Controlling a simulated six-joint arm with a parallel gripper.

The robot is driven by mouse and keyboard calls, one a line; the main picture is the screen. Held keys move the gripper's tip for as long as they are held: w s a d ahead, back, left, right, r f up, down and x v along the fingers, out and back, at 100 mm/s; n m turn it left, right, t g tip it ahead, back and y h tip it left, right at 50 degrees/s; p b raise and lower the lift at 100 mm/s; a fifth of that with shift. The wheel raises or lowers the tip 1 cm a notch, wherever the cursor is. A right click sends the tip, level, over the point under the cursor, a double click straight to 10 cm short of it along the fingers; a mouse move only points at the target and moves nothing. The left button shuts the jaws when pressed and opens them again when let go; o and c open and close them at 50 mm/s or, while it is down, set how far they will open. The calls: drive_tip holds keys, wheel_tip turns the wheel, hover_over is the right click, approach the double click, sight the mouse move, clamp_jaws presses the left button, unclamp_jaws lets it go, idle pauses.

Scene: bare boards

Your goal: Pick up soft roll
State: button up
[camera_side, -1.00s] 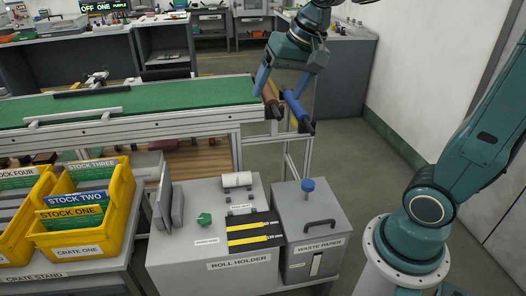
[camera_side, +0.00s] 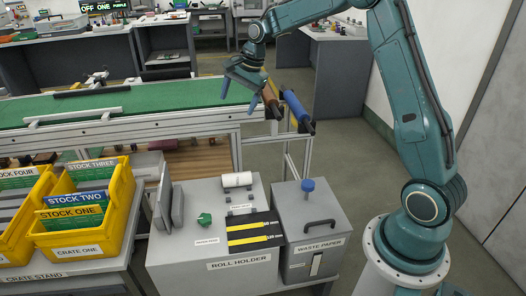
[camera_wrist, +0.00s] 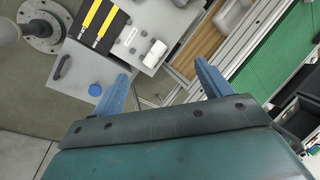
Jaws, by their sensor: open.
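A white roll (camera_side: 236,180), the likely soft roll, lies on its side at the back of the grey roll holder (camera_side: 185,252). It also shows in the wrist view (camera_wrist: 155,53), nearly between my fingertips in the picture but well beyond them. My gripper (camera_side: 239,95) is open and empty, with its blue fingers pointing down in front of the right end of the green conveyor in the side view. In the wrist view my gripper (camera_wrist: 162,68) has its fingers spread wide. Nothing hides the roll.
A waste paper bin (camera_side: 312,225) with a blue knob stands right of the holder. Blue (camera_side: 297,109) and brown (camera_side: 270,101) rollers sit at the end of the conveyor (camera_side: 160,101). Yellow crates (camera_side: 85,237) stand at the left. Yellow strips (camera_side: 254,239) lie on the holder.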

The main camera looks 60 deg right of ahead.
drive_tip(key=w+d+f+m, duration=0.3)
drive_tip(key=f, duration=0.3)
drive_tip(key=w+d+f+m, duration=0.2)
drive_tip(key=d+f, duration=0.2)
drive_tip(key=f, duration=0.3)
drive_tip(key=m+y, duration=0.2)
drive_tip(key=m, duration=0.4)
approach(239, 174)
drive_tip(key=shift+g, duration=0.3)
drive_tip(key=shift+w+x, duration=0.15)
drive_tip(key=shift+x, duration=1.3)
drive_tip(key=shift+w+x, duration=0.15)
drive_tip(key=shift+x, duration=1.35)
drive_tip(key=shift+x, duration=2.45)
drive_tip(key=shift+c, duration=0.3)
drive_tip(key=c, duration=1.2)
drive_tip(key=shift+o, duration=0.2)
